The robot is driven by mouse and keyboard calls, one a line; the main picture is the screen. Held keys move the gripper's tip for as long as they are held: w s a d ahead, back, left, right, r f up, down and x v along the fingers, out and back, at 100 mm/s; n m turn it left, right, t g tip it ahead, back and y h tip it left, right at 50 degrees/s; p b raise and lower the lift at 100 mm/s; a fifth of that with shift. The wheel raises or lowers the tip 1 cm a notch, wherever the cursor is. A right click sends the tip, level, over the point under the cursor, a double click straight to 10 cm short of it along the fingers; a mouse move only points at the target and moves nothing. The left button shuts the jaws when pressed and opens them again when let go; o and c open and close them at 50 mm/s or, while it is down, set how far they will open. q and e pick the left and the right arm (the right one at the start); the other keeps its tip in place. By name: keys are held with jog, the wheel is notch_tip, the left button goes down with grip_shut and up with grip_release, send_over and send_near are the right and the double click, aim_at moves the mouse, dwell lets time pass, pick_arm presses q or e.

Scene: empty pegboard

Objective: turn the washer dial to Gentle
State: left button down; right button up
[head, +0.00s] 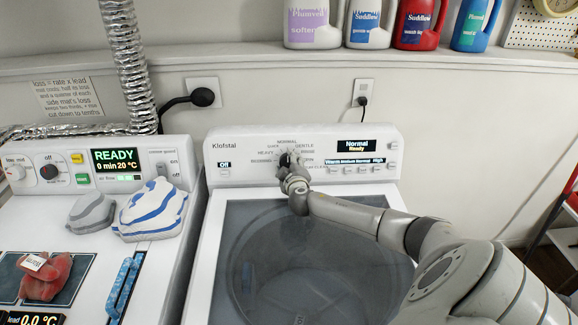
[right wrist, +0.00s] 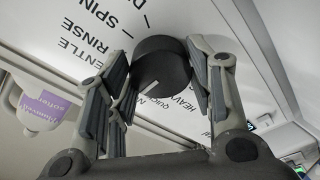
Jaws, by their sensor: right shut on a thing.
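The washer dial (right wrist: 160,68) is a dark round knob on the white control panel (head: 232,147). A pale pointer line shows on its face in the right wrist view. My right gripper (right wrist: 161,72) is shut on the dial, one finger on each side; in the head view the gripper (head: 290,168) partly covers the dial. Around it are printed labels, including NORMAL at the top and GENTLE (head: 304,145) at upper right. The washer display (head: 355,145) reads "Normal Ready". My left gripper is not in view.
The washer's glass lid (head: 290,270) lies below my right arm. A second machine at left holds a grey thing (head: 92,212), a blue-striped bundle (head: 150,210) and a red item (head: 45,277). Detergent bottles (head: 370,22) stand on the shelf above.

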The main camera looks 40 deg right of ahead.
jog(key=shift+a+f+m+b, duration=0.1)
jog(key=shift+f+m+b, duration=0.15)
jog(key=shift+m+b, duration=0.25)
jog(key=m+b, duration=0.2)
jog(key=b, duration=0.1)
jog(key=shift+f+m+b, duration=0.15)
jog(key=shift+m+b, duration=0.15)
jog(key=shift+b, duration=0.1)
jog(key=shift+m+h+b, duration=0.3)
jog(key=shift+m+b, duration=0.8)
jog(key=shift+r+m, duration=0.25)
jog(key=shift+m, duration=0.05)
jog(key=o, duration=1)
jog(key=shift+r, duration=0.1)
jog(key=shift+o, duration=0.2)
